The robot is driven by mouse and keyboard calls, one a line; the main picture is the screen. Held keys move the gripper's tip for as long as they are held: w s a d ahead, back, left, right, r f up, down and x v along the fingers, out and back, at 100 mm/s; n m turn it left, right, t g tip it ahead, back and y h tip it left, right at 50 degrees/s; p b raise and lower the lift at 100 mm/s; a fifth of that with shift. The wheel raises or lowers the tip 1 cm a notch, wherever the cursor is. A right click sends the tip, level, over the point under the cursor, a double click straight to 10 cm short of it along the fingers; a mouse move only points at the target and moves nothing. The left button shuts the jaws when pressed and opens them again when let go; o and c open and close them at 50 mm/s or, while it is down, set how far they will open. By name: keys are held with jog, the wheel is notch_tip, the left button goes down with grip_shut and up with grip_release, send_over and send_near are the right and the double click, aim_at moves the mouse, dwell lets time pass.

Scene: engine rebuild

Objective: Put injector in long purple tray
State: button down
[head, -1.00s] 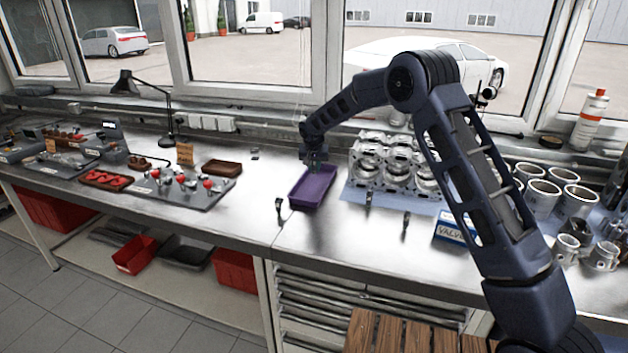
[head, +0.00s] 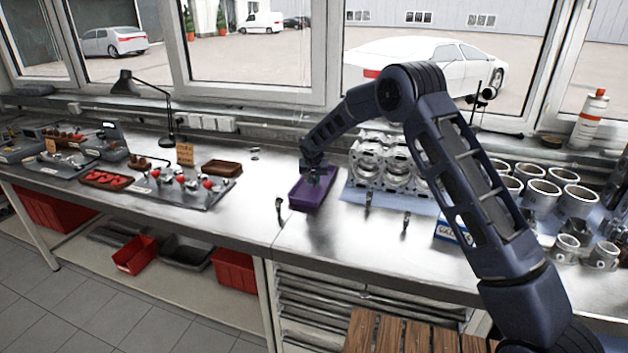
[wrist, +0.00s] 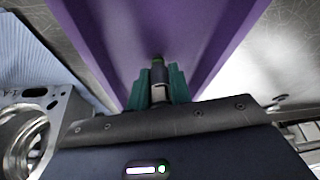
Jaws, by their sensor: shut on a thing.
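The long purple tray (head: 301,199) lies on the metal bench left of the engine block, and its purple floor and walls fill the top of the wrist view (wrist: 110,35). My gripper (head: 315,180) is low over the tray and pointing down. In the wrist view its green fingers (wrist: 159,84) are shut on the injector (wrist: 158,68), a small dark and metallic piece with a greenish band. The injector's far end points toward the tray floor. I cannot tell whether it touches the floor. In the head view the injector is too small to make out.
The engine block (head: 378,163) stands close right of the tray on a blue mat. Small dark upright pieces stand near the bench's front edge, one (head: 279,206) left of the tray. A brown tray (head: 222,167) lies farther left.

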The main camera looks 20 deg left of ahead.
jog(key=c, duration=1.3)
grip_release()
jog(key=v, duration=1.2)
jog(key=shift+s+r, duration=0.1)
